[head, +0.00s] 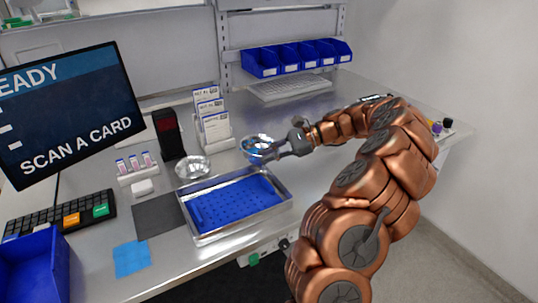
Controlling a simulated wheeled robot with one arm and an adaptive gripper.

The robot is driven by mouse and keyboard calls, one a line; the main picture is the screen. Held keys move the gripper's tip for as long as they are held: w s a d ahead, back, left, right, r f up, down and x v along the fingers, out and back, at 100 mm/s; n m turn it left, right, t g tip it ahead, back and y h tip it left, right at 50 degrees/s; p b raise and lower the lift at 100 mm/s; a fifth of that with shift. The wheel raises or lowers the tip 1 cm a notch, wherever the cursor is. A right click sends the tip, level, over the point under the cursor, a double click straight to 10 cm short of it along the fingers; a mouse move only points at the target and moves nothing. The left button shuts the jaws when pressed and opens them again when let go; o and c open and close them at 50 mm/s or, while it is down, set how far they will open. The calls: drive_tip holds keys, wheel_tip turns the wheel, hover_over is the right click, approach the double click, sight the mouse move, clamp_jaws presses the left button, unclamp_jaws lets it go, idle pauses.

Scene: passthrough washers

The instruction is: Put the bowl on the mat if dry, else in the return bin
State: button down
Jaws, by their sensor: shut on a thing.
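My gripper (277,151) is shut on the rim of a shiny metal bowl (257,143), at its right side. The bowl is just behind the steel tray. Blue tints show inside it; I cannot tell whether they are water or reflections, or whether the bowl touches the bench. A second metal bowl (192,168) sits on the bench to the left. A flat dark grey mat (158,215) lies left of the tray, and its top is bare. A blue open bin (38,268) stands at the lower left; no label on it is readable.
A steel tray (238,235) with a blue perforated liner (235,204) sits at the bench front. A blue cloth (131,259), keyboard (62,219), vial rack (137,168), black scanner-like device (169,134) and card holder (214,124) stand around. The screen (65,110) reads "SCAN A CARD".

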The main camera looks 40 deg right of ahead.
drive_tip(key=shift+a+r, duration=0.2)
drive_tip(key=shift+a, duration=0.2)
drive_tip(key=shift+w+a+f, duration=0.15)
drive_tip(key=shift+w+a, duration=0.05)
drive_tip(key=shift+w, duration=0.35)
drive_tip(key=shift+w+m+t, duration=0.1)
drive_tip(key=shift+m+t, duration=0.2)
drive_tip(key=shift+t, duration=0.2)
drive_tip(key=shift+w+a+h, duration=0.3)
drive_tip(key=w+a+r+m+t+h, duration=0.1)
drive_tip(key=w+a+m+t+h, duration=0.5)
drive_tip(key=w+a+m+h, duration=0.5)
drive_tip(key=shift+w+a+m+t+h, duration=0.4)
drive_tip(key=shift+w+a+m, duration=0.1)
drive_tip(key=shift+w+a, duration=3.95)
